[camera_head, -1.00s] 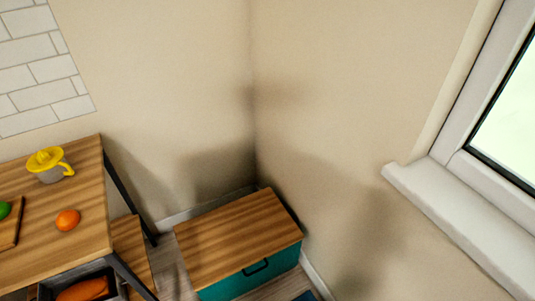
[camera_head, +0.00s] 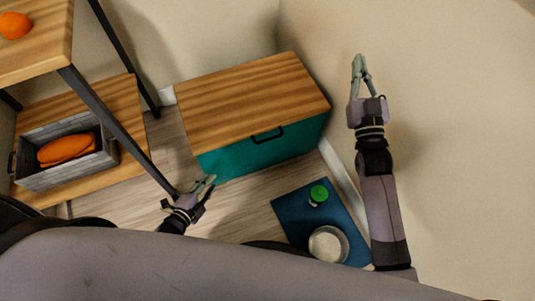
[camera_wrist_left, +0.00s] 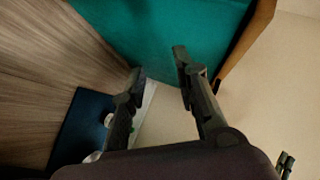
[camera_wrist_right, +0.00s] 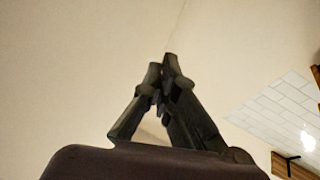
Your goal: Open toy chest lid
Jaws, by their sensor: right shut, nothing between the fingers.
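The toy chest has a wooden lid (camera_head: 250,98), which lies closed on a teal body (camera_head: 235,160). A black handle (camera_head: 267,134) sits at the lid's front edge. My left gripper (camera_head: 207,186) is low in front of the chest's left front corner, apart from it. In the left wrist view its fingers (camera_wrist_left: 158,62) are spread and empty, with the teal front beyond them. My right gripper (camera_head: 358,62) is raised to the right of the chest, near the wall. In the right wrist view its fingertips (camera_wrist_right: 162,68) are together with nothing between them.
A blue mat (camera_head: 290,215) with a metal bowl (camera_head: 328,244) and a green-topped item (camera_head: 318,194) lies right of centre. A shelf with dark legs (camera_head: 110,100) and a grey crate (camera_head: 35,180) stands at left. Wooden floor (camera_head: 170,135) is clear before the chest.

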